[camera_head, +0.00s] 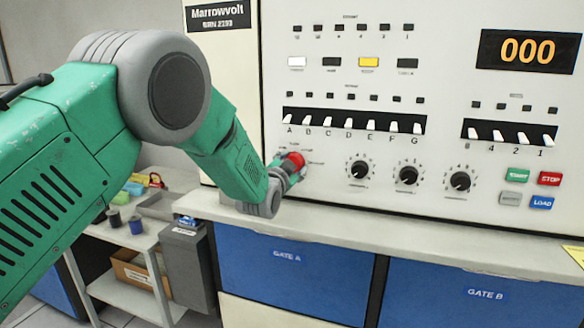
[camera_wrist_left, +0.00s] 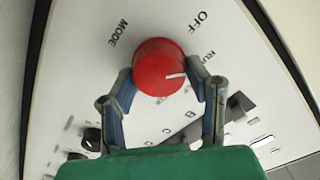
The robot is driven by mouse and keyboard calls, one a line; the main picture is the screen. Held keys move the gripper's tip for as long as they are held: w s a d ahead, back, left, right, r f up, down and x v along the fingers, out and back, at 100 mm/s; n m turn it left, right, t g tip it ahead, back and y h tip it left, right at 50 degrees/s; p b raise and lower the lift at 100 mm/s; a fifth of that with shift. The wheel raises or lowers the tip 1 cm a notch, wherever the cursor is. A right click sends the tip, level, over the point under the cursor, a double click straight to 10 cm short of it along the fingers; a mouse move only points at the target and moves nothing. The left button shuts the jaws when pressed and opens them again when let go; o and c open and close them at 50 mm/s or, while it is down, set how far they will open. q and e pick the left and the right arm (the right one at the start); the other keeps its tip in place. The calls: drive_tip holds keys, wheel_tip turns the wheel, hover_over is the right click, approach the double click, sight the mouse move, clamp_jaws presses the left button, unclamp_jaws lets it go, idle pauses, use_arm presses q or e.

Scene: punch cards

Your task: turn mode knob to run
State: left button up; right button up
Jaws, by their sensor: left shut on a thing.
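The red mode knob (camera_head: 294,160) is at the lower left of the white panel, left of the black knobs. In the left wrist view the knob (camera_wrist_left: 157,66) shows a white pointer line facing right, toward the side of the partly hidden "RUN" lettering (camera_wrist_left: 209,57). "OFF" (camera_wrist_left: 202,21) is above right of it and "MODE" (camera_wrist_left: 119,33) to its left. My left gripper (camera_head: 289,172) is shut on the knob, with one finger on each side in the left wrist view (camera_wrist_left: 165,92). I cannot tell whether the pointer lines up exactly with RUN. My right gripper is not in view.
Black knobs (camera_head: 408,175) and a row of white lever switches (camera_head: 350,123) lie right of and above the red knob. START (camera_head: 517,175) and STOP (camera_head: 550,179) buttons are farther right. A grey ledge (camera_head: 400,231) runs below. The display (camera_head: 527,51) reads 000.

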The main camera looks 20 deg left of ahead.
use_arm(q)
drive_tip(key=shift+d+r+m, duration=0.1)
drive_tip(key=shift+m, duration=0.5)
drive_tip(key=o, duration=1.1)
drive_tip(key=shift+o, duration=0.2)
drive_tip(key=shift+w, duration=0.1)
drive_tip(key=shift+d, duration=0.1)
drive_tip(key=s, duration=1.2)
drive_tip(key=shift+a+f, duration=0.2)
